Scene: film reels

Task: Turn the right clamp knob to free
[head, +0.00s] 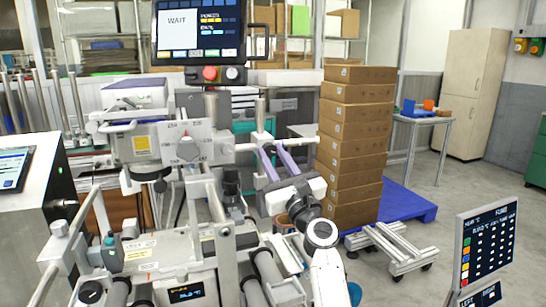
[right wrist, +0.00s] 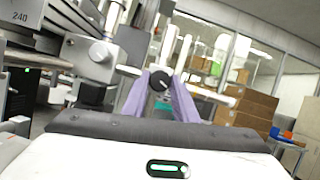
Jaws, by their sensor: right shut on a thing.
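The right clamp knob (right wrist: 160,81) is a small round black knob with a white mark, seen in the right wrist view between the purple fingertips. The mark slants; I cannot read a label by it. My right gripper (right wrist: 160,90) is shut on this knob, one finger on each side. In the head view my right gripper (head: 268,149) reaches up to the right end of the grey machine (head: 205,137). There the knob is too small and covered to make out clearly. My left gripper is not in view.
A dial (head: 187,147) sits on the machine's front panel, with a screen reading WAIT (head: 200,28) above. Stacked cardboard boxes (head: 354,125) stand on a blue pallet (head: 408,203) behind my right arm. A low wheeled frame (head: 390,243) and a display board (head: 487,243) stand to the right.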

